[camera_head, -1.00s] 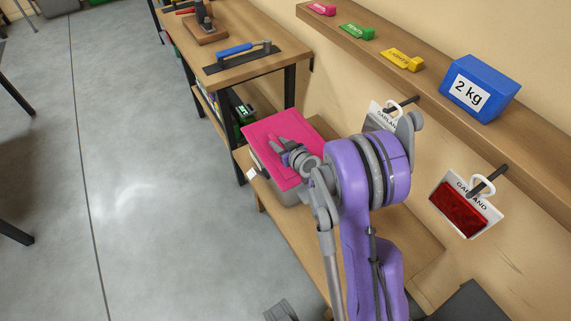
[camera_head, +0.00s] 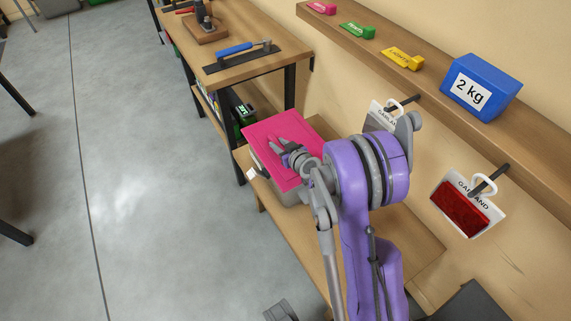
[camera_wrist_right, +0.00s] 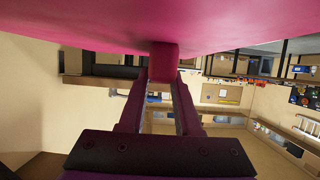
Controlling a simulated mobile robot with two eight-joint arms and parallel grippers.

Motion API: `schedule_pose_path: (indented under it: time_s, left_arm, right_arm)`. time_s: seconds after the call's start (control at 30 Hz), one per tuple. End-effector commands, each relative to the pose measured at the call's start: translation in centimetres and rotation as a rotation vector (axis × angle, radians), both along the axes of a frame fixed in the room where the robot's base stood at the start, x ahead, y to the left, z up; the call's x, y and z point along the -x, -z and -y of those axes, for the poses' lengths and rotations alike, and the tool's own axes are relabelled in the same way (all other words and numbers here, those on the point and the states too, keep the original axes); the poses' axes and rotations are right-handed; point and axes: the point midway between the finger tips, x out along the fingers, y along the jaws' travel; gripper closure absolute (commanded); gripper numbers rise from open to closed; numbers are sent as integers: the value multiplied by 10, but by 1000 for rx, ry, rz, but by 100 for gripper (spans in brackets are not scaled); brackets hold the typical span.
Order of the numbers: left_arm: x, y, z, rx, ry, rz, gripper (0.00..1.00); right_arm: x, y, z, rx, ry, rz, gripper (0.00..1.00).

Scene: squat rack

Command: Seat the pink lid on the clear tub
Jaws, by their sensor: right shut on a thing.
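The pink lid (camera_head: 262,133) lies nearly flat over the clear tub (camera_head: 290,197) on the lower wooden shelf in the head view. The tub looks greyish, and the lid hides most of it. I cannot tell whether the lid's rim touches the tub all round. My right gripper (camera_head: 281,147) is over the lid and shut on its raised handle. In the right wrist view the lid's pink face (camera_wrist_right: 150,25) fills the top, and its block handle (camera_wrist_right: 163,62) sits between the fingertips (camera_wrist_right: 160,85). I cannot make out my left gripper.
A workbench (camera_head: 240,68) with a blue-handled tool (camera_head: 243,48) stands beyond the tub. A wall shelf (camera_head: 430,80) on the right holds a blue 2 kg block (camera_head: 480,87) and small coloured tags. Garland packs (camera_head: 467,205) hang on pegs. Open floor lies left.

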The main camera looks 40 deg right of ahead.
Motion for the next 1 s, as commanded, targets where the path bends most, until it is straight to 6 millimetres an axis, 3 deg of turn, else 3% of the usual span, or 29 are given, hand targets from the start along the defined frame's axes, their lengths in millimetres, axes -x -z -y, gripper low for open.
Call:
schedule_pose_path:
  time_s: [0.03,0.07,0.2,0.27,0.67,1.0]
  left_arm:
    - [0,1,0,0,0,0,50]
    - [0,1,0,0,0,0,50]
    - [0,0,0,0,0,0,50]
    - [0,0,0,0,0,0,50]
    - [0,-1,0,0,0,0,50]
    - [0,-10,0,0,0,3,50]
  right_arm:
    - [0,1,0,0,0,0,100]
    - [0,1,0,0,0,0,66]
    - [0,1,0,0,0,0,41]
    - [0,1,0,0,0,0,33]
    - [9,-3,-1,0,1,0,33]
    - [69,-29,-8,0,3,1,33]
